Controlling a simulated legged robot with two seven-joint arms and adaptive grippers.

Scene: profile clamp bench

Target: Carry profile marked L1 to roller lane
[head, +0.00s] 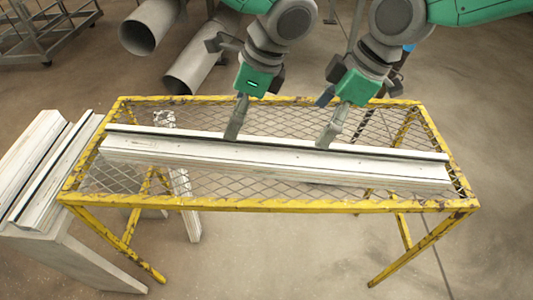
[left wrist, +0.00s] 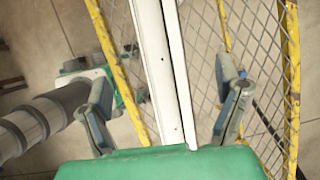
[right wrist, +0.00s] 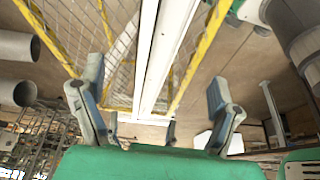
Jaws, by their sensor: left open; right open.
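A long white profile (head: 270,163) with a dark groove lies lengthwise on a yellow-framed mesh table (head: 268,206). I cannot read an L1 mark on it. My left gripper (head: 236,122) is over the profile, left of its middle. My right gripper (head: 330,130) is over it, right of the middle. The profile also shows in the left wrist view (left wrist: 162,60) and the right wrist view (right wrist: 158,50), running between the spread fingers of each open gripper. Whether the fingertips touch it is unclear. I cannot make out a roller lane for certain.
More white profiles (head: 45,165) with dark grooves lie side by side on a grey stand (head: 75,258) at the left, close to the table's left end. Large grey pipes (head: 150,25) and a metal rack (head: 40,35) stand behind. The floor in front is clear.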

